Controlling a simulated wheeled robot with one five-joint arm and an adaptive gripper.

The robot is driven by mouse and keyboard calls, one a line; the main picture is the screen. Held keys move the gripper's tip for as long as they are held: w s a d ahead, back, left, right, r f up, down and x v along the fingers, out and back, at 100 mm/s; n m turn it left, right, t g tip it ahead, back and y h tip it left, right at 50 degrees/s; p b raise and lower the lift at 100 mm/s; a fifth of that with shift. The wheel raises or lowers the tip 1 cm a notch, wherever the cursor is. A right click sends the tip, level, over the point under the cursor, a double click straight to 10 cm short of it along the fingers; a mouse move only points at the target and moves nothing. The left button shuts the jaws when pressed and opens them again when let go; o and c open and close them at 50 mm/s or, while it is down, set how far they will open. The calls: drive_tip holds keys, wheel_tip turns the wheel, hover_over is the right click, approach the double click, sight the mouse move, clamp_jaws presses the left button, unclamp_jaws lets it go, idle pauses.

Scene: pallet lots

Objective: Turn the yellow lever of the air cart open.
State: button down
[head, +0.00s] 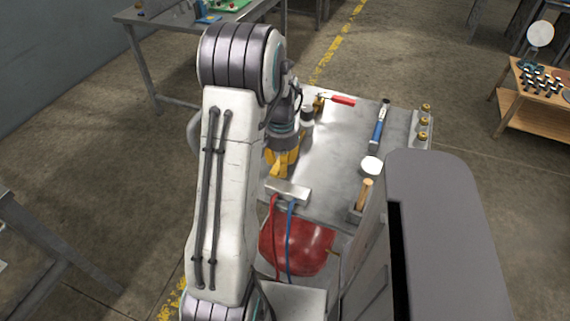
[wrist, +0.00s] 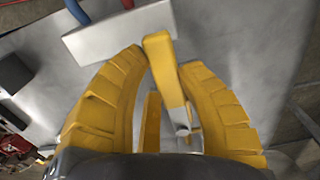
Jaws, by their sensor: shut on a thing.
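The air cart (head: 335,170) stands ahead, with a grey metal top and a red tank (head: 296,247) below. A pale block (head: 288,191) with a red and a blue hose sits at its near edge; the block (wrist: 118,32) also shows at the top of the wrist view. My gripper (head: 282,160) has yellow fingers and is low over the cart top, just behind the block. In the wrist view my gripper (wrist: 164,60) is shut on the yellow lever (wrist: 160,62). The lever's end points toward the block; its lower part is partly hidden between the fingers.
On the cart top lie a red-handled tool (head: 343,100), a blue-handled tool (head: 379,130), a white round piece (head: 371,165) and a wooden handle (head: 365,192). Brass fittings (head: 424,122) line the right edge. A small wooden table (head: 540,85) stands far right, with open floor between.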

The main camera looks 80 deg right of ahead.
drive_tip(key=c, duration=0.8)
unclamp_jaws()
wheel_tip(320, 180, up, 12)
drive_tip(key=shift+f, duration=0.1)
idle(1.0)
